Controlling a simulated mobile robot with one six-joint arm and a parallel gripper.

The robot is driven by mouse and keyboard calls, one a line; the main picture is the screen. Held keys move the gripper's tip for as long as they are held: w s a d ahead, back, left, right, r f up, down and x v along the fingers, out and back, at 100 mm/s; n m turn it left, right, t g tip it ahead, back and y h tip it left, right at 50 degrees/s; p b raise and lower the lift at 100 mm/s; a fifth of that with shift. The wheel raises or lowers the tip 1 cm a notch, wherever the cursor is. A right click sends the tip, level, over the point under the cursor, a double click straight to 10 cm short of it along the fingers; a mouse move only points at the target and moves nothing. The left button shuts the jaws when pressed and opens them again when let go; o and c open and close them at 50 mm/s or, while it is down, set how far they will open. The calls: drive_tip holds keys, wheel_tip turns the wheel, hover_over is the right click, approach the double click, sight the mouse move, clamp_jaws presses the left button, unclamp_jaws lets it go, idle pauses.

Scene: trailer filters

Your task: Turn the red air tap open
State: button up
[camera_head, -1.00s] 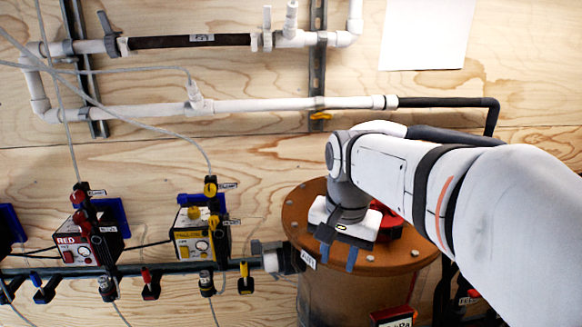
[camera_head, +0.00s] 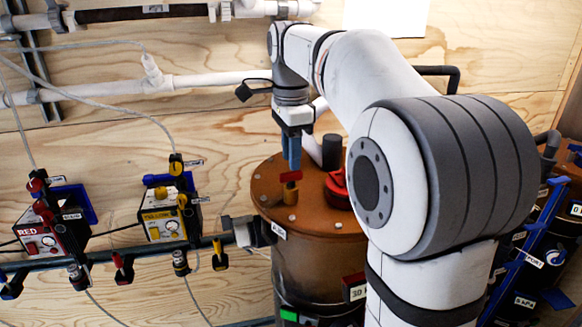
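My gripper (camera_head: 290,168), with blue fingers, points down over the brown drum lid (camera_head: 270,205). Directly below the fingertips is a small red handle on a brass stem (camera_head: 291,188); I cannot tell whether they touch. The fingers overlap from this angle, so their gap is unclear. A red-handled tap (camera_head: 123,268) hangs on the dark pipe at the lower left, far from my gripper. Another red handle (camera_head: 37,187) sits above the box marked RED (camera_head: 50,238). I cannot tell from the picture which of these is the air tap.
A larger red fitting (camera_head: 338,190) and a dark cylinder (camera_head: 332,152) stand on the lid beside my gripper. A yellow-labelled box (camera_head: 163,225) stands left of the drum. White pipes (camera_head: 200,80) cross the wall behind. Dark drums (camera_head: 540,240) and a blue frame stand right.

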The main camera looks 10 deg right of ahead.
sight(291, 177)
drive_tip(key=shift+f, duration=1.9)
clamp_jaws()
drive_tip(key=shift+d, duration=0.1)
